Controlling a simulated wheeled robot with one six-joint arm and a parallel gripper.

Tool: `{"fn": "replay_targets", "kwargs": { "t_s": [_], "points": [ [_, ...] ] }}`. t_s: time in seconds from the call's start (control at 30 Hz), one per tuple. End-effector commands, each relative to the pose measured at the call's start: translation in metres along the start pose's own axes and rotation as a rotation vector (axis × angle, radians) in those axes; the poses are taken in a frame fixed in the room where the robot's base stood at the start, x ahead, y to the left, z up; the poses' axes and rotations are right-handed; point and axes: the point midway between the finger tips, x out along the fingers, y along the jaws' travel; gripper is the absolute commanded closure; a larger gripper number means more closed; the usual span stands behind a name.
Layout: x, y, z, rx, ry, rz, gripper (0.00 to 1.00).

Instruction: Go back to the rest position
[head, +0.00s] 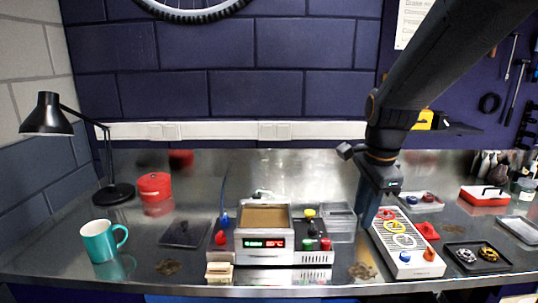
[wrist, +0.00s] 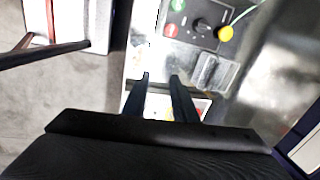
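My gripper (head: 366,222) hangs from the arm in the right half of the head view, pointing down. It is just left of the long grey panel (head: 403,241) with coloured rings and knobs. In the wrist view my gripper (wrist: 160,77) shows two dark fingers with a gap between them and nothing held. Whether the fingertips touch anything below is hard to tell.
A device with a red and green display (head: 264,244) stands mid-bench. A teal mug (head: 98,241), black lamp (head: 46,115) and red tin (head: 154,187) are at left. A black tray (head: 478,257) lies at right.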

Motion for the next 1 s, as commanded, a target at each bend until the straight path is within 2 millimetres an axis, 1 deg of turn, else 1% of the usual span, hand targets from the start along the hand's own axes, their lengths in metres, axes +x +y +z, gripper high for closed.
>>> {"fn": "replay_targets", "kwargs": {
  "t_s": [0.27, 0.47, 0.57, 0.7, 0.8, 0.9, 1.0],
  "points": [
    [0.017, 0.019, 0.007, -0.215, -0.003, 0.012, 0.74],
    [0.034, 0.043, 0.015, -0.462, -0.010, 0.026, 0.74],
    [0.046, 0.060, 0.021, -0.638, -0.017, 0.035, 0.74],
    [0.066, 0.093, 0.030, -0.965, -0.033, 0.048, 0.74],
    [0.077, 0.115, 0.036, -1.175, -0.045, 0.052, 0.74],
    [0.084, 0.130, 0.039, -1.331, -0.054, 0.055, 0.74],
    [0.088, 0.139, 0.042, -1.428, -0.061, 0.056, 0.74]
  ]
}}
